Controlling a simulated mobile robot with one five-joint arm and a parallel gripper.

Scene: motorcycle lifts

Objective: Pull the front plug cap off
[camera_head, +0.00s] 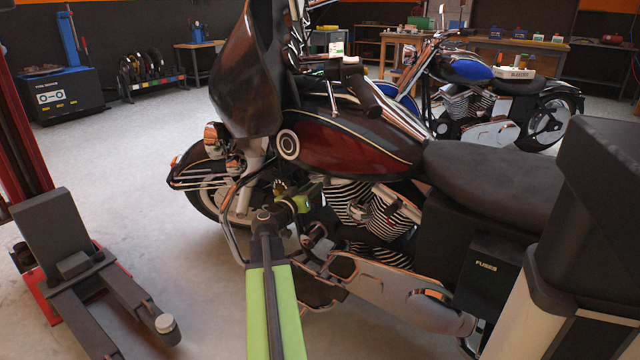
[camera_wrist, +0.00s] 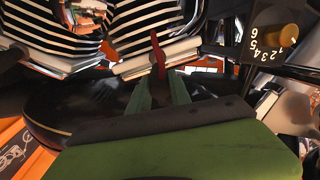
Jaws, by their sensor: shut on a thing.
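The maroon and black motorcycle (camera_head: 340,140) stands in the middle of the head view, its striped finned engine (camera_head: 350,203) facing me. My gripper (camera_head: 318,196) reaches in from the front-left side of the engine. In the wrist view, the green fingers of my gripper (camera_wrist: 160,78) come together on a slim red piece, seemingly the plug cap (camera_wrist: 158,52). The red piece stands upright in front of the striped fins (camera_wrist: 150,20). The fingertips cover its lower part, and I cannot tell whether it is still seated. In the head view my gripper hides it.
A black panel with numbers and a brass knob (camera_wrist: 290,36) is close on the right in the wrist view. Chrome engine covers (camera_head: 385,290) lie below the engine. A lift arm (camera_head: 130,300) stands on the floor at left. A blue motorcycle (camera_head: 490,90) is behind.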

